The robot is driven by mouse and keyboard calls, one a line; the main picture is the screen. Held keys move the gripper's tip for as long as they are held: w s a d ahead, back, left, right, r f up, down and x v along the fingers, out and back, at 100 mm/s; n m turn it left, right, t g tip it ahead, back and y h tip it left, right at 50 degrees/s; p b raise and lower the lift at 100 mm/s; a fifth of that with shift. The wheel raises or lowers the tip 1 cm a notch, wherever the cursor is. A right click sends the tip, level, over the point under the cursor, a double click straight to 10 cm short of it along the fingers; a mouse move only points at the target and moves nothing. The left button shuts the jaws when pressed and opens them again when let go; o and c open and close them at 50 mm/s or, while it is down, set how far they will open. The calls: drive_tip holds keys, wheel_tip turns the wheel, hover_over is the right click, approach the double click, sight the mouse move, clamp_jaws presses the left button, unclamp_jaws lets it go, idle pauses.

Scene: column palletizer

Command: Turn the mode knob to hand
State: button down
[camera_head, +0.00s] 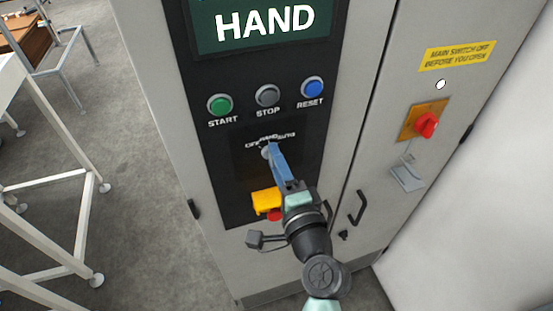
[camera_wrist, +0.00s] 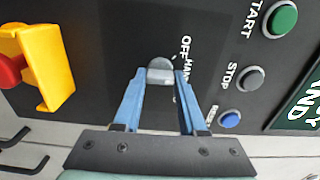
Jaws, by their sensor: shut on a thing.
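The mode knob (camera_wrist: 160,64) is a small grey knob on the black control panel, with OFF and other white lettering around it. My gripper (camera_wrist: 160,76) has its two blue fingers on either side of the knob, shut on it. In the head view the knob (camera_head: 265,151) is mostly hidden by my gripper (camera_head: 271,153), and the lettering above it is too small to read surely. Which mark the knob points at cannot be told. The display (camera_head: 262,24) at the top of the panel reads HAND in white on dark green.
Above the knob are the green START button (camera_head: 219,104), grey STOP button (camera_head: 268,95) and blue RESET button (camera_head: 313,87). A yellow guard (camera_head: 266,201) with a red button sits close below. A red main switch (camera_head: 426,124) is on the right door.

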idle(0.4)
drive_tip(key=shift+c, duration=2.3)
unclamp_jaws()
drive_tip(key=b+v, duration=0.5)
drive_tip(key=v, duration=0.8)
